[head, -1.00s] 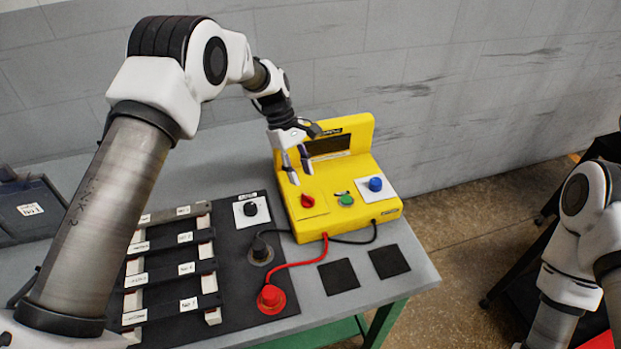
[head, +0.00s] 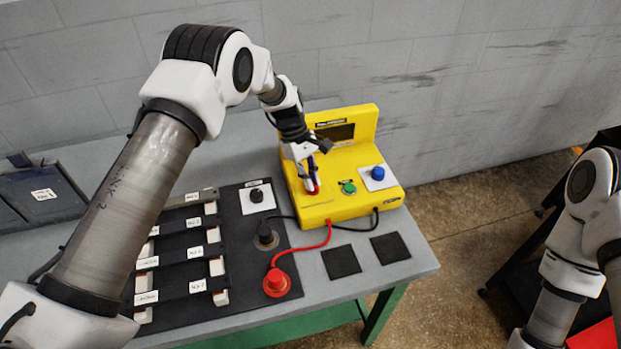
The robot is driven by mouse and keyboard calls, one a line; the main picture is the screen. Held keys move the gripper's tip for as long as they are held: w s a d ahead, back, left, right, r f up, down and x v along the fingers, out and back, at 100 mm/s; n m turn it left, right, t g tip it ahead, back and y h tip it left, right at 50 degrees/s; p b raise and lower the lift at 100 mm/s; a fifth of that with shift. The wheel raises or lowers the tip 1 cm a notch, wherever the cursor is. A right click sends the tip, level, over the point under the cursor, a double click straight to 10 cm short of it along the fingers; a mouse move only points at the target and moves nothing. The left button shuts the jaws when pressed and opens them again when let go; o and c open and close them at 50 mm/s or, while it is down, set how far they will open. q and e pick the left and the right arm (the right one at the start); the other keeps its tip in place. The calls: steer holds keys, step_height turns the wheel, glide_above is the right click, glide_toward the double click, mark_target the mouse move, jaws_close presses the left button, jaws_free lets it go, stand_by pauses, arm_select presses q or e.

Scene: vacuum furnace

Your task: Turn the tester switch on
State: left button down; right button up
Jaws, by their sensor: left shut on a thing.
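The yellow tester (head: 350,205) stands on the grey bench. It has a dark display, a green button (head: 349,187), a blue knob (head: 378,173) on a white plate, and a red switch knob (head: 313,188) at its left front. My left gripper (head: 309,183) comes down from above and is shut on the red switch knob. The fingers hide most of the knob, so its angle cannot be told. My right arm shows at the right edge, but its gripper is out of view.
Red and black leads run from the tester to a red post (head: 277,281) and a black post (head: 266,238) on the dark mat. A black knob (head: 256,195) on a white plate and a rack of labelled bars lie left. Two dark square pads (head: 341,262) lie in front.

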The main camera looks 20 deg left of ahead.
arm_select(q)
steer(key=shift+f, duration=0.2)
steer(key=shift+f+m+g+y+b, duration=0.15)
steer(key=shift+m+g+y+b, duration=0.2)
steer(key=shift+m+b, duration=0.75)
steer(key=m+g+b, duration=0.1)
steer(key=m, duration=0.2)
steer(key=shift+w+d+y, duration=0.1)
steer(key=shift+d+y, duration=0.05)
steer(key=shift+y, duration=0.2)
steer(key=m+y+b, duration=0.1)
steer(key=m, duration=0.2)
steer(key=shift+d+m+g, duration=0.1)
steer(key=shift+m+g, duration=0.2)
steer(key=shift+g, duration=0.05)
steer(key=shift+d+m+y, duration=0.1)
steer(key=shift+m+y, duration=0.5)
steer(key=shift+m, duration=0.9)
steer(key=c, duration=1.2)
jaws_free()
steer(key=shift+w, duration=0.15)
